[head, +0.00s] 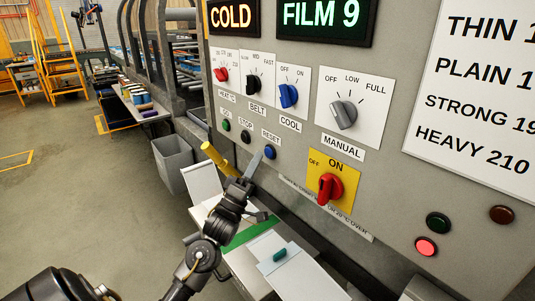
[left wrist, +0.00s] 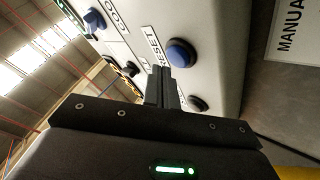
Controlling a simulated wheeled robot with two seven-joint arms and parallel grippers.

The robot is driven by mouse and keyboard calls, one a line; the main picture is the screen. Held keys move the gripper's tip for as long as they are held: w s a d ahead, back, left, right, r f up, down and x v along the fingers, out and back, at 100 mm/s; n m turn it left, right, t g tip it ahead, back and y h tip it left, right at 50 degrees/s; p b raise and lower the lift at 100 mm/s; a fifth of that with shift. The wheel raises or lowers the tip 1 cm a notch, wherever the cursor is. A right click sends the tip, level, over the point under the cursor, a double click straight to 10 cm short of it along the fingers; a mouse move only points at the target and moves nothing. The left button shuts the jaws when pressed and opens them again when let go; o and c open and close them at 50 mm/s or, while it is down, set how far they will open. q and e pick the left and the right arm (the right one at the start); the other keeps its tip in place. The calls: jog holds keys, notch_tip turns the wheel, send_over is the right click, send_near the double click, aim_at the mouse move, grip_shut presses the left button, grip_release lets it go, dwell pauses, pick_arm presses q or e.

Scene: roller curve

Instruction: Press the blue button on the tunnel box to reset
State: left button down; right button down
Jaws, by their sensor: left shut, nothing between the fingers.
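The blue button (head: 270,152) sits on the grey face of the tunnel box (head: 400,190), under the RESET label. It also shows in the left wrist view (left wrist: 181,53), round and domed in a dark collar. My left gripper (head: 258,160) is shut and empty, its fingers pointing at the panel just left of and below the button. In the left wrist view the fingertips (left wrist: 163,70) are close beside the button's edge; whether they touch it I cannot tell. My right gripper is not in view.
A dark STOP button (head: 246,136) and a green button (head: 226,125) are left of the blue one. A red rotary switch (head: 330,187) on a yellow plate is to the right. A grey bin (head: 174,162) stands at left.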

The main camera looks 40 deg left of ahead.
pick_arm(q)
jog(key=shift+w, duration=0.1)
dwell(0.7)
jog(key=shift+w+d, duration=0.15)
jog(key=shift+w, duration=0.15)
jog(key=shift+w+d, duration=0.1)
jog(key=shift+w, duration=0.3)
dwell(0.8)
jog(key=shift+s+a+p, duration=0.25)
jog(key=shift+s+p, duration=0.1)
jog(key=shift+s, duration=0.5)
jog(key=shift+s+a+p, duration=0.25)
jog(key=shift+s, duration=0.55)
jog(key=shift+s+a+p, duration=0.2)
jog(key=shift+s, duration=0.55)
jog(key=shift+s+a+p, duration=0.25)
jog(key=shift+s, duration=0.55)
